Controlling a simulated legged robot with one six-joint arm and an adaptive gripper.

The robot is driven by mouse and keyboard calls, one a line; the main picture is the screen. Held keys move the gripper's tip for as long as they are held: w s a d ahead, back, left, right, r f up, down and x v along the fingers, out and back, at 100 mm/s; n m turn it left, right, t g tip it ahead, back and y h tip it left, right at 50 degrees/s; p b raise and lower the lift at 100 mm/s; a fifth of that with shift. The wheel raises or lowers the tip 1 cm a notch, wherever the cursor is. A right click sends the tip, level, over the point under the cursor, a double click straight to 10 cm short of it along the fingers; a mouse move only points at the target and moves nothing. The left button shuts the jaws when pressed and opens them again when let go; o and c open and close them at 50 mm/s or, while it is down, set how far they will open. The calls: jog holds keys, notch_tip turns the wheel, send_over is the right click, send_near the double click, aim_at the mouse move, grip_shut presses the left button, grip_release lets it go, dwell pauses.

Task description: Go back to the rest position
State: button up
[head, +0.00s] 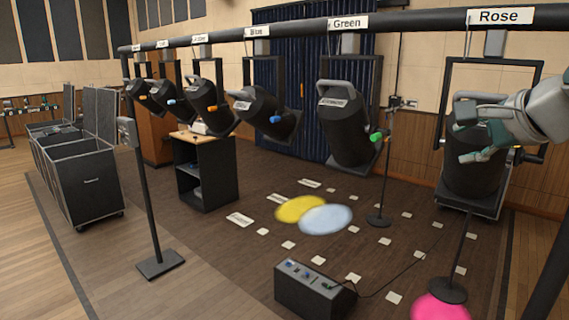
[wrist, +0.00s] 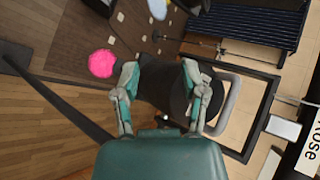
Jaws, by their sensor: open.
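My gripper (head: 466,142) is at the right of the head view, in front of the black stage lamp (head: 473,170) under the "Rose" sign (head: 500,16). In the wrist view my gripper (wrist: 160,72) has its two fingers spread apart, with nothing held between them. The Rose lamp (wrist: 165,92) shows behind and between the fingers there. Whether a finger touches the lamp, I cannot tell. The gripper hides part of the lamp's top and side in the head view.
Several more lamps hang along the bar, including the Green lamp (head: 348,125). A floor control box (head: 310,290), a stand (head: 150,200) and black cases (head: 85,180) stand around. A pink light spot (head: 440,307) lies at the front right. Open floor lies at the front left.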

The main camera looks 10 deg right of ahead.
jog(key=s+a+f+n+g, duration=0.2)
jog(key=s+a+f+n, duration=0.2)
jog(key=f, duration=0.6)
jog(key=s+a+f+n+g, duration=0.2)
jog(key=s+a+f+n, duration=0.2)
jog(key=a+f+n, duration=0.4)
jog(key=s+a+f+n+g, duration=0.2)
jog(key=s+a+f+n, duration=0.3)
jog(key=f, duration=0.8)
jog(key=a+n, duration=0.1)
jog(key=a, duration=0.1)
jog(key=shift+a+f+h, duration=0.15)
jog(key=shift+a+h, duration=0.2)
jog(key=shift+h, duration=0.05)
